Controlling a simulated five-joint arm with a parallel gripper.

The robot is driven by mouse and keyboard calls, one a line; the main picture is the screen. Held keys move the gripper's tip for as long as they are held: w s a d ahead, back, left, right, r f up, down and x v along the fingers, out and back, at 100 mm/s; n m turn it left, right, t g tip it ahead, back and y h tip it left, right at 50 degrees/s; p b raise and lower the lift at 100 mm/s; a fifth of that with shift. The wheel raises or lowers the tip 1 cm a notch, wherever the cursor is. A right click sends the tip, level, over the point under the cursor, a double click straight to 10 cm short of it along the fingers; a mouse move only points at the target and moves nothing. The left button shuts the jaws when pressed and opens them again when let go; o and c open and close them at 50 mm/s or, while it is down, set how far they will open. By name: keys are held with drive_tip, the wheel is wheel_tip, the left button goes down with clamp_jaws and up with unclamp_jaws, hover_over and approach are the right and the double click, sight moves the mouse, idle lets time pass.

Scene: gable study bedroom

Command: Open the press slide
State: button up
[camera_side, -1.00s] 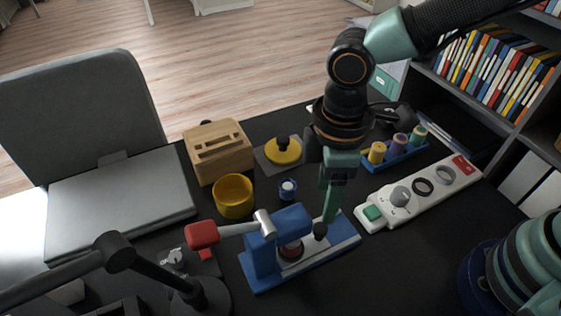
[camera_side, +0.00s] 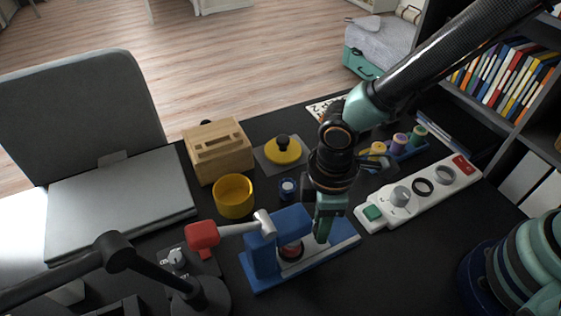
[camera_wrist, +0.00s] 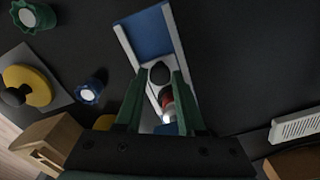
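The blue press (camera_side: 262,258) stands on the desk with its red-tipped lever (camera_side: 203,235) pointing left. Its slide (camera_side: 346,230), a blue bed with pale rails, reaches out to the right. A red round piece (camera_side: 291,250) sits under the press head and also shows in the wrist view (camera_wrist: 166,98). My gripper (camera_side: 321,239) is low over the slide, just right of the press head. In the wrist view the green fingers (camera_wrist: 160,74) are apart, with the dark slide knob (camera_wrist: 159,72) between their tips and gaps showing beside it. The knob is hidden in the side view.
A yellow cup (camera_side: 234,197), a small blue jar (camera_side: 287,188) and a wooden block (camera_side: 218,153) stand behind the press. A white control panel (camera_side: 420,192) lies to the right. A dark lamp arm (camera_side: 150,272) stands in front left.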

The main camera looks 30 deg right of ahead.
clamp_jaws()
idle(1.2)
